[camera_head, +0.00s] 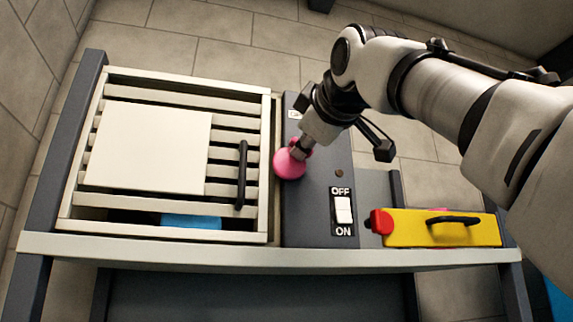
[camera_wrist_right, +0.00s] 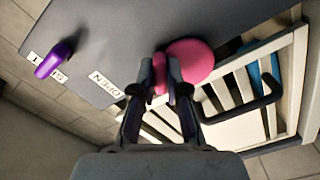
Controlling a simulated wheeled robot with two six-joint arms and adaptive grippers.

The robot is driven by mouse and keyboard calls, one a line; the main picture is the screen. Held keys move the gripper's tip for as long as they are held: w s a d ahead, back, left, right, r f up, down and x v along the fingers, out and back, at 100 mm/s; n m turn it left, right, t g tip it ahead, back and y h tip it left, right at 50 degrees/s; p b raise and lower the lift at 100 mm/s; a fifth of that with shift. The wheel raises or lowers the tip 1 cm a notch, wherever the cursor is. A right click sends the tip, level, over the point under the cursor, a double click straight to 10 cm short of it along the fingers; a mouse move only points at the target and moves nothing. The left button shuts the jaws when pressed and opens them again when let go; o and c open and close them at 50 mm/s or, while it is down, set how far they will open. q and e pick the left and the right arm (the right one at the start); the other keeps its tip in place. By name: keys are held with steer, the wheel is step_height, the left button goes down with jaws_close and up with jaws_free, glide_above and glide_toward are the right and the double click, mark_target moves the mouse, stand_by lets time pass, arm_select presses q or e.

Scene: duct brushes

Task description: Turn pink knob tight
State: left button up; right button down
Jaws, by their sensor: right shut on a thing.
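The pink knob (camera_head: 289,165) is on the dark grey panel (camera_head: 312,215), beside the slatted frame. My right gripper (camera_head: 299,149) reaches down to it from the upper right and is shut on it. In the right wrist view the pink knob (camera_wrist_right: 190,62) shows between and to the right of the fingertips (camera_wrist_right: 166,75). The fingers hide part of it. My left gripper is in neither view.
A cream slatted frame (camera_head: 265,200) with a black handle (camera_head: 241,175) stands left of the panel. An OFF/ON switch (camera_head: 343,210) and a yellow box (camera_head: 405,228) with a red end are to the right. A purple lever (camera_wrist_right: 54,59) shows in the wrist view.

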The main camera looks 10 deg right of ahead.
steer(key=m, duration=1.1)
steer(key=shift+r, duration=0.3)
steer(key=shift+m, duration=0.3)
steer(key=c, duration=1.4)
jaws_free()
steer(key=shift+o, duration=1.1)
steer(key=shift+w+f, duration=0.1)
steer(key=shift+w+a+f, duration=0.1)
steer(key=shift+w, duration=0.1)
steer(key=shift+s, duration=0.15)
